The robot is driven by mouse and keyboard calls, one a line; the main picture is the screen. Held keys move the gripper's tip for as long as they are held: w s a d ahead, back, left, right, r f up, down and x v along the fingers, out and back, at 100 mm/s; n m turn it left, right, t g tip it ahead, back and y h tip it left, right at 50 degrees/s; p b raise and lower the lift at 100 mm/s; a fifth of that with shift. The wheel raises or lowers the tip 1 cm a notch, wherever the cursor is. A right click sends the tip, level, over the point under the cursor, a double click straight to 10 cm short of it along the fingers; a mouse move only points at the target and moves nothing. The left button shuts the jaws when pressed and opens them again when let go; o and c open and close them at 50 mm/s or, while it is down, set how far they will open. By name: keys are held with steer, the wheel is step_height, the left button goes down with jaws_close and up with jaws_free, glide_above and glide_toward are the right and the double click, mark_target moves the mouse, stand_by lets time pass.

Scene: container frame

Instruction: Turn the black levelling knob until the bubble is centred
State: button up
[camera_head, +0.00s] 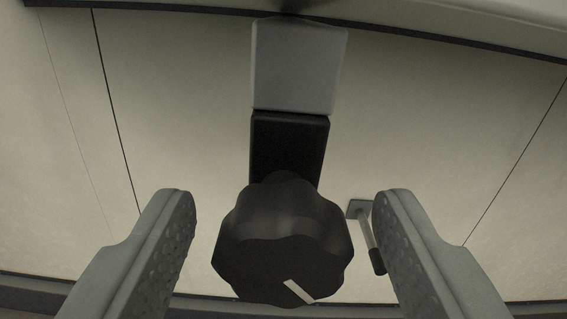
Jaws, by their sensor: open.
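The black levelling knob (283,235) is lobed and sits in the lower middle of the view, with a white pointer mark on its face toward the lower right. It stands in front of a black block (289,140) with a grey block (297,68) above it. My gripper (283,225) is open, with one finger on each side of the knob. No bubble or vial can be seen in this view.
A small lever with a dark tip (376,258) hangs from a square plate, close beside my right finger. A pale panel (180,110) with thin dark seams lies behind everything. A dark-edged ledge (450,40) runs along the top.

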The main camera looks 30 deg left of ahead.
steer(key=shift+w+a, duration=0.3)
steer(key=shift+w, duration=0.1)
steer(key=c, duration=1)
steer(key=shift+n, duration=0.5)
